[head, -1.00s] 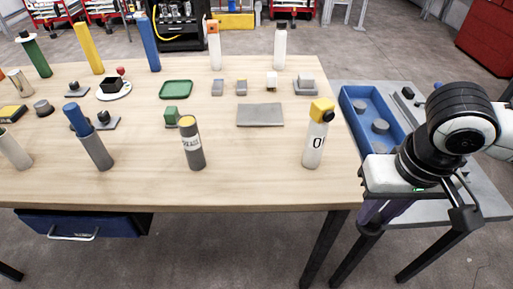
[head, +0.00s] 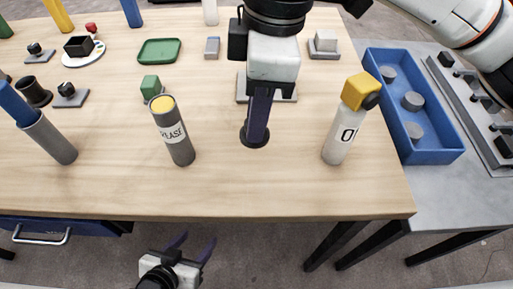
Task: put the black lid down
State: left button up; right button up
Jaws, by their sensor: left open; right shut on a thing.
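The black lid (head: 246,138) is a small dark disc at the fingertips of my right gripper (head: 257,127), low over the wooden table. My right gripper points down and is shut on it; the fingers hide part of the lid. I cannot tell whether the lid touches the table. My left gripper (head: 193,243) is open and empty, below the table's front edge in the picture.
A grease tube (head: 175,135) stands left of the lid, and a white bottle with a yellow cap (head: 341,135) stands right. A grey plate (head: 243,93) lies just behind. A blue tray (head: 436,151) is at right. The front table strip is clear.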

aim_at(266, 134)
notch_tip(266, 134, down, 8)
jog(key=shift+s+d+f+b, duration=0.1)
jog(key=shift+f+b, duration=0.15)
jog(key=shift+b, duration=0.3)
jog(key=shift+f, duration=0.1)
jog(key=o, duration=1)
jog(key=shift+f, duration=0.1)
jog(key=r, duration=0.3)
jog(key=r+p, duration=0.1)
jog(key=r, duration=0.3)
jog(key=d+r, duration=0.1)
jog(key=r, duration=0.3)
jog(key=shift+p, duration=0.3)
jog(key=shift+d+r, duration=0.15)
jog(key=shift+r, duration=0.5)
